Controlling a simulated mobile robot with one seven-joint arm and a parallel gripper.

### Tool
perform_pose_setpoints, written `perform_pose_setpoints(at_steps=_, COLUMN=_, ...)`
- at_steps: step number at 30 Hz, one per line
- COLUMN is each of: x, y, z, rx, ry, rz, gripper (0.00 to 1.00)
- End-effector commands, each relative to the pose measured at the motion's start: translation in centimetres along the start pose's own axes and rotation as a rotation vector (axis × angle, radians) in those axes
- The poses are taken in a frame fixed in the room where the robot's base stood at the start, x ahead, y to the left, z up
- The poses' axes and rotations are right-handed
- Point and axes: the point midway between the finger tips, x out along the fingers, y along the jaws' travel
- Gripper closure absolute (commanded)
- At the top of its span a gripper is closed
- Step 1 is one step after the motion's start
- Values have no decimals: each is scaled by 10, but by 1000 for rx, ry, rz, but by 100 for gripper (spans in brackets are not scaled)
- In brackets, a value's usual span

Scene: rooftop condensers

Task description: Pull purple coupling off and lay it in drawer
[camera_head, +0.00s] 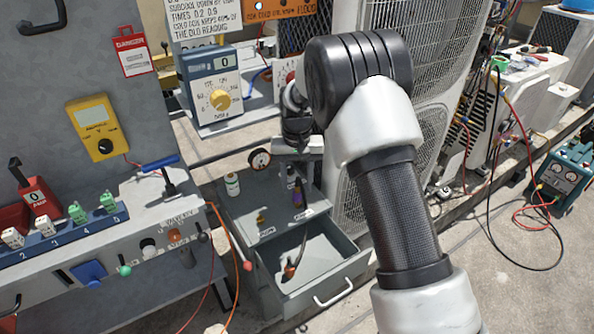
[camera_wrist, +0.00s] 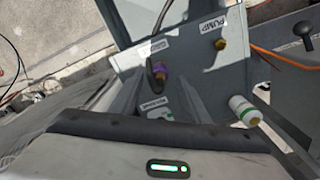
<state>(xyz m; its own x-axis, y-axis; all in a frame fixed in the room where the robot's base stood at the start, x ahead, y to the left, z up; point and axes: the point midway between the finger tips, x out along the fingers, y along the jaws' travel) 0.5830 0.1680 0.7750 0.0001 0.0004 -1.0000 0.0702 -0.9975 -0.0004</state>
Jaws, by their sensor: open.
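The purple coupling (camera_head: 298,194) sits on a fitting on top of the grey cabinet, with a dark hose or stem above it. In the wrist view the purple coupling (camera_wrist: 164,71) shows beside a small label, just beyond my fingers. My gripper (camera_head: 297,160) is above the coupling and points down. In the wrist view my gripper (camera_wrist: 155,88) has its fingers apart, with the coupling near the gap between their tips. I cannot tell whether a finger touches it. The drawer (camera_head: 340,283) below is pulled open, with a brownish, dark-ended object (camera_head: 289,270) inside.
A white bottle with a green band (camera_head: 232,184) stands on the cabinet top, left of a brass fitting (camera_head: 261,220) labelled PUMP in the wrist view. A condenser unit (camera_head: 436,60) rises at the right. An orange hose (camera_head: 228,250) runs left of the drawer.

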Motion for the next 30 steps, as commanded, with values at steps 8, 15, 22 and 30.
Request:
perform_pose_setpoints(at_steps=8, x=32, y=0, z=0, rx=-1, ry=0, rz=1, gripper=58)
perform_pose_setpoints(at_steps=15, x=35, y=0, z=0, rx=-1, ry=1, rz=0, gripper=58)
perform_pose_setpoints(at_steps=22, x=35, y=0, z=0, rx=-1, ry=1, rz=0, gripper=76)
perform_pose_setpoints(at_steps=30, x=35, y=0, z=0, rx=-1, ry=1, rz=0, gripper=97)
